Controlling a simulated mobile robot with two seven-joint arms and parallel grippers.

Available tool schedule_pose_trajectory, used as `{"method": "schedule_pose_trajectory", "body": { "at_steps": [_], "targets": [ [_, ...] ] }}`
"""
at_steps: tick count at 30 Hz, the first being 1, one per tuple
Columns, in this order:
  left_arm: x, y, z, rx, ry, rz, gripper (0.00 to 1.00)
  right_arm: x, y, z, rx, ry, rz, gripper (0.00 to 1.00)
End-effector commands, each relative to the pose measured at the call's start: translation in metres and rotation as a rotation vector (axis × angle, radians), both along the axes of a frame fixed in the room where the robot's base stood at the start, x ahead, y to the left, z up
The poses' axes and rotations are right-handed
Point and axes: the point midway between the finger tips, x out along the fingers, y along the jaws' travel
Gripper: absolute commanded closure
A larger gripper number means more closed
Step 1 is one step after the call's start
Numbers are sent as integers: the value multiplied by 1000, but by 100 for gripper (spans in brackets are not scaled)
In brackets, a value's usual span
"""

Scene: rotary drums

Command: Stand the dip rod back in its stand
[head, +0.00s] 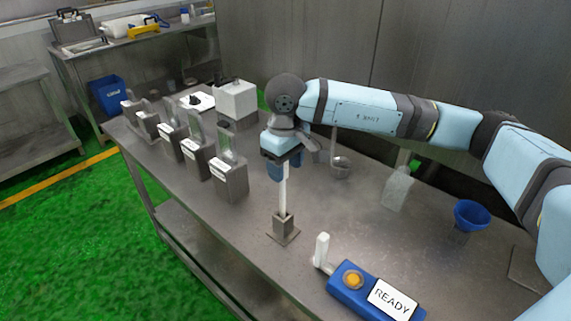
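The dip rod (283,190) is a slim white rod in the middle of the head view. It stands upright, its lower end at the mouth of a small grey square stand (283,225) with a flat base plate on the table. Whether it rests on the bottom inside cannot be seen. My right gripper (285,167) points down at the rod's upper end, with blue finger parts close on both sides of it; it appears shut on the rod. The rod's top is hidden by the gripper. My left gripper is not in view.
A blue device (347,291) reading READY, with an orange button, lies near the front edge beside a white upright piece (321,250). A blue funnel (471,214), clear bottle (398,188) and ladle (341,168) stand to the right. Several grey labelled holders (229,180) line the left.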

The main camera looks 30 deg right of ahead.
Motion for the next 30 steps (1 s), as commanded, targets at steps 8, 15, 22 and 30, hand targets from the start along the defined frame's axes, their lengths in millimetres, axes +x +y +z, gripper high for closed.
{"method": "schedule_pose_trajectory", "body": {
  "at_steps": [8, 15, 22, 30],
  "targets": [
    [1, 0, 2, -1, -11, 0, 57, 1, 0, 20, 0, -4, 0, 45],
    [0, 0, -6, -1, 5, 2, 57, 1, 0, 73, -1, -4, 1, 45],
    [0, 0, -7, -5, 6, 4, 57, 0, 0, 111, -1, -1, 1, 45],
    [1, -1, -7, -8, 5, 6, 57, 0, 0, 124, -1, 2, 1, 45]
  ]
}}
